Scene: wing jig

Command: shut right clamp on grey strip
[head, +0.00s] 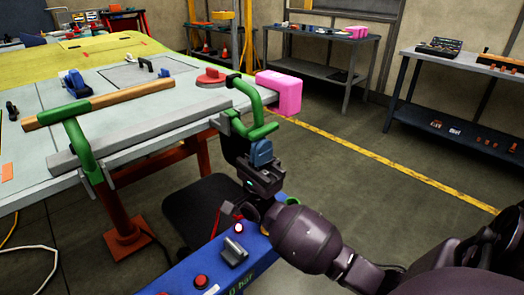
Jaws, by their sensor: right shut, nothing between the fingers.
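The grey strip (160,124) lies along the front edge of the grey wing table. The right clamp (247,98) is green and sits at the strip's right end, its upper arm reaching over the edge. I cannot tell if its pad touches the strip. The left clamp (80,145) is green and sits over the strip's left end. My right gripper (261,158) is shut and empty, just under the right clamp's lower green part. A blue piece shows at its tip. Whether it touches the clamp is unclear. My left gripper is out of view.
A pink block (279,92) sits at the table's right corner, close to the right clamp. A wooden bar (110,104) lies behind the strip. A blue control box (215,262) with a red button stands below my gripper. The floor to the right is clear.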

